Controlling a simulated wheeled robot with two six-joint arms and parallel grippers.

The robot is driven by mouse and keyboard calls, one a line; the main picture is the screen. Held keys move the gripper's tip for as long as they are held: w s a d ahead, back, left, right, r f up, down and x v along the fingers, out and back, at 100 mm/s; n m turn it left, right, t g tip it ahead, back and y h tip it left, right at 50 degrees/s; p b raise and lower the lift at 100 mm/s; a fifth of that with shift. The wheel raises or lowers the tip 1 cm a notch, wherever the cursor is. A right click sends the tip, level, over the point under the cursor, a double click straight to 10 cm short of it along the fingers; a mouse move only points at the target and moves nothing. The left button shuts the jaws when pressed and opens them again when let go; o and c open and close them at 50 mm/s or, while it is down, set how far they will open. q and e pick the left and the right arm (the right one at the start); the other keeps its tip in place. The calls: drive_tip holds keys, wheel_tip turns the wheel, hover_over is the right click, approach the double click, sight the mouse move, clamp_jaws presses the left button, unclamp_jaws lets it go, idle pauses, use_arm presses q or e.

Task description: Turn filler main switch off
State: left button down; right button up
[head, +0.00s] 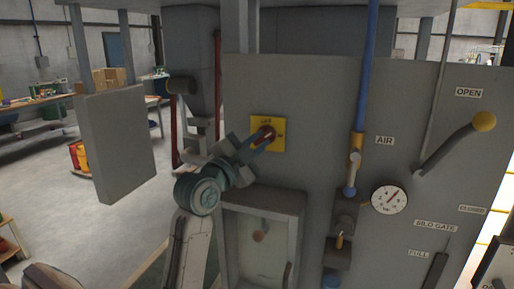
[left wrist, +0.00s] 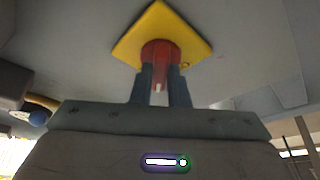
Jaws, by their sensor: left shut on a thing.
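The main switch is a red rotary knob (head: 268,134) on a yellow square plate (head: 278,145) set in the grey panel. Lettering shows at the plate's top and right edge, partly too small to read. My left gripper (head: 263,138) reaches the knob from the lower left and is shut on it. In the left wrist view the red knob (left wrist: 160,50) sits between the two fingers (left wrist: 162,80), in front of the yellow plate (left wrist: 190,40). Part of the knob is hidden by the fingers. My right gripper is not in view.
The grey panel (head: 310,100) also carries a blue air pipe (head: 366,70), a pressure gauge (head: 389,198) and a lever with a yellow ball (head: 484,121) beside an OPEN label. A windowed cabinet (head: 262,240) is below the switch. A grey box (head: 113,142) stands left.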

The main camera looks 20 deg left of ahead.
use_arm(q)
drive_tip(key=shift+d+f+n+t+y, duration=0.15)
drive_tip(key=shift+n+t+y, duration=0.15)
drive_tip(key=shift+n, duration=0.9)
drive_tip(key=n+t+y, duration=0.1)
drive_tip(key=n, duration=0.2)
drive_tip(key=shift+n+y, duration=0.3)
drive_tip(key=n+t+y+p, duration=0.1)
drive_tip(key=n+y, duration=0.1)
drive_tip(key=n, duration=0.2)
drive_tip(key=shift+d+n, duration=0.15)
drive_tip(key=shift+n, duration=0.25)
drive_tip(key=shift+n+y+p, duration=0.65)
drive_tip(key=shift+n+y, duration=0.45)
drive_tip(key=shift+n, duration=0.6)
drive_tip(key=shift+d, duration=0.1)
drive_tip(key=c, duration=1.4)
unclamp_jaws()
drive_tip(key=shift+f, duration=0.15)
